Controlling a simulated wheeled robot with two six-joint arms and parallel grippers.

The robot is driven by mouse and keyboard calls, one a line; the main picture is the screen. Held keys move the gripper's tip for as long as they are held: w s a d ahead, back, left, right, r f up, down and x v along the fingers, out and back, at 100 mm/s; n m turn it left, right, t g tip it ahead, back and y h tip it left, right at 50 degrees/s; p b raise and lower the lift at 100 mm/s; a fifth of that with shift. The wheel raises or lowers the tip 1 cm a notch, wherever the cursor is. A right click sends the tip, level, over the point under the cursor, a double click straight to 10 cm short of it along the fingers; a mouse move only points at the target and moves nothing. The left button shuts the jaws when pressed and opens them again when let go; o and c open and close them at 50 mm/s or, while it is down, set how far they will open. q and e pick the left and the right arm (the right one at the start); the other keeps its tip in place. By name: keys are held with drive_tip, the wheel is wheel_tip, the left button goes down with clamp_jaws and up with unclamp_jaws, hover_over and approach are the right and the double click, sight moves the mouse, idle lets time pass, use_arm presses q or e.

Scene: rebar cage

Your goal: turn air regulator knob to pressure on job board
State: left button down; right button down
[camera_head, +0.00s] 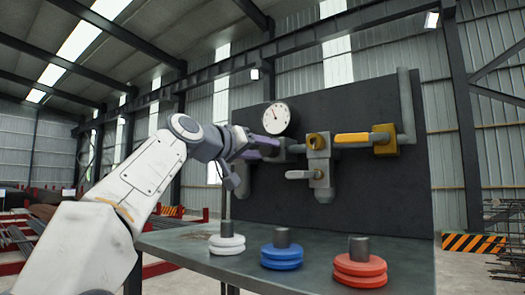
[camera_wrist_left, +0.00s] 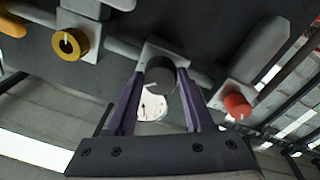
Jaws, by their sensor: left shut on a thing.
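My left gripper (camera_head: 268,145) is at the dark panel (camera_head: 365,190), just below the round white gauge (camera_head: 277,117). In the left wrist view its two purple fingers (camera_wrist_left: 160,82) are shut on the sides of a dark grey round knob (camera_wrist_left: 161,72) with a pale mark on its face. In the head view my gripper mostly hides this knob. The gauge also shows in the left wrist view (camera_wrist_left: 152,108), between the fingers. Its needle points to the upper left in the head view. My right gripper is not in view. No job board with a readable pressure shows.
Right of the gripper are a brass knob (camera_head: 317,142), a yellow lever (camera_head: 352,138) and a silver lever (camera_head: 299,174). A red knob (camera_wrist_left: 237,106) shows in the left wrist view. White (camera_head: 227,243), blue (camera_head: 282,257) and red (camera_head: 360,268) stacked discs stand on the bench (camera_head: 205,262).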

use_arm(q)
drive_tip(key=shift+m, duration=0.7)
drive_tip(key=shift+f+m, duration=0.1)
drive_tip(key=shift+m, duration=0.2)
drive_tip(key=shift+c, duration=1.4)
unclamp_jaws()
drive_tip(key=b+v, duration=0.5)
drive_tip(key=v, duration=0.5)
drive_tip(key=shift+a, duration=0.2)
